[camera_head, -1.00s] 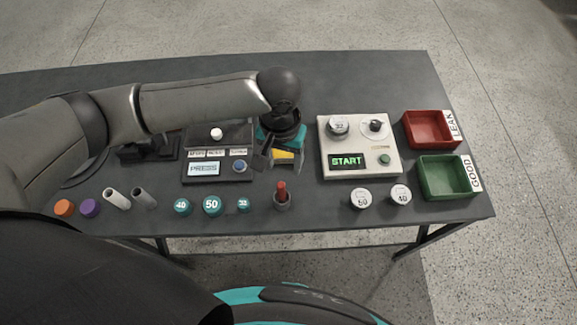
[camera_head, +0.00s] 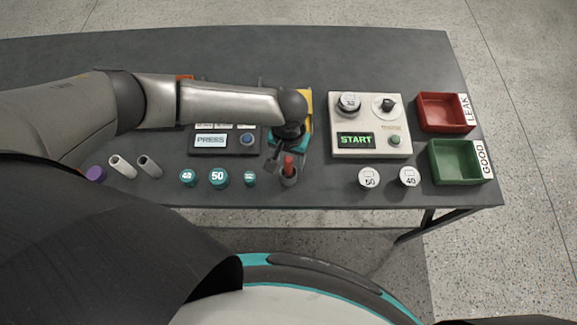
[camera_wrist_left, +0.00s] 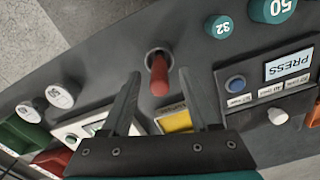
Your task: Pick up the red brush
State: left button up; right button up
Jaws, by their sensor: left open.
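The red brush (camera_head: 288,164) stands upright in a small grey cup (camera_head: 288,181) near the table's front edge, right of the teal caps. My left gripper (camera_head: 279,161) is open, at the brush's side in the head view. In the left wrist view the brush's red handle (camera_wrist_left: 159,77) lies ahead of the open fingers (camera_wrist_left: 160,100), roughly between their tips, with nothing held. I cannot tell whether a finger touches it. The cup (camera_wrist_left: 157,54) shows behind the handle. My right gripper is not in view.
Teal caps (camera_head: 219,177) stand left of the cup, and white caps (camera_head: 369,179) stand to its right. The START box (camera_head: 371,140), red LEAK bin (camera_head: 446,112) and green GOOD bin (camera_head: 457,161) are further right. The PRESS box (camera_head: 211,143) and a yellow item (camera_head: 306,105) are nearby.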

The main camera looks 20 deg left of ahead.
pick_arm(q)
jog(key=shift+s+f, duration=0.1)
jog(key=shift+f, duration=1.4)
grip_shut()
